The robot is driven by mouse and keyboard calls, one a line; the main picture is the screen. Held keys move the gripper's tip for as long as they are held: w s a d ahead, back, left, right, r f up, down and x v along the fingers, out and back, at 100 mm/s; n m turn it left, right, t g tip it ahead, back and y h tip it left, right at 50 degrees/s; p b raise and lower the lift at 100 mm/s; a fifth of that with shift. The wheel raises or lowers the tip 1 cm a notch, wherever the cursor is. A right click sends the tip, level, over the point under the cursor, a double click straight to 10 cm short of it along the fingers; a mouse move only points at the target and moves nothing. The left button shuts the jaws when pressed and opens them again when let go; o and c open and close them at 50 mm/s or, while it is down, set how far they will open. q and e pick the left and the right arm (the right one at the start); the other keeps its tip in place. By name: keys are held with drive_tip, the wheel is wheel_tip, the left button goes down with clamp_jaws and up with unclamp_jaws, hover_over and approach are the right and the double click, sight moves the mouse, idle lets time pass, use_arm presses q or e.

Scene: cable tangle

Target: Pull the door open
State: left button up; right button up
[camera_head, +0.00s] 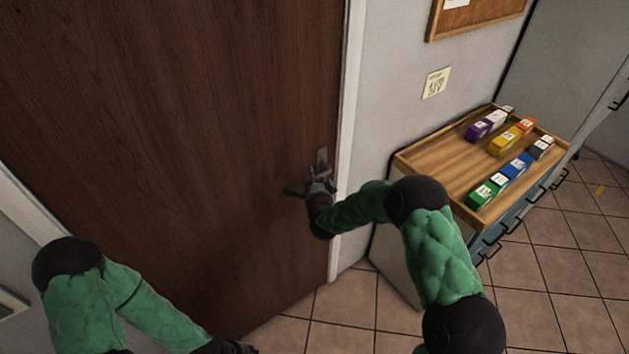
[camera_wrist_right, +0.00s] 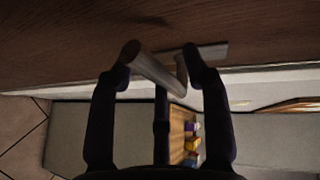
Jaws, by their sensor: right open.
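The brown wooden door (camera_head: 170,110) fills the left of the head view and looks closed against its white frame. Its metal handle plate (camera_head: 322,158) is near the door's right edge. In the right wrist view the silver lever handle (camera_wrist_right: 152,68) lies between the two dark fingers of my right gripper (camera_wrist_right: 158,68), which are apart, so it is open around the lever. In the head view my right gripper (camera_head: 308,184) is at the handle and hides most of the lever. Only a dark end of my left gripper (camera_head: 235,347) shows at the bottom edge, in front of the door; its fingers cannot be made out.
A drawer cabinet with a wooden top (camera_head: 445,155) stands right of the door frame (camera_head: 345,120). Several coloured boxes (camera_head: 505,140) sit on it. Tiled floor (camera_head: 345,310) is clear below the door.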

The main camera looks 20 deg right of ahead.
drive_tip(key=shift+c, duration=0.3)
clamp_jaws()
drive_tip(key=f+n+t+b, duration=0.1)
drive_tip(key=n+b, duration=0.1)
drive_tip(key=b, duration=0.3)
drive_tip(key=d+f+n+t+h+b, duration=0.1)
drive_tip(key=n+b, duration=0.1)
drive_tip(key=b, duration=0.3)
drive_tip(key=f+n+t+b, duration=0.1)
drive_tip(key=f+n+b, duration=0.1)
drive_tip(key=b, duration=0.3)
drive_tip(key=shift+w+d+t, duration=0.25)
drive_tip(key=shift+w+t, duration=0.05)
drive_tip(key=shift+h, duration=0.3)
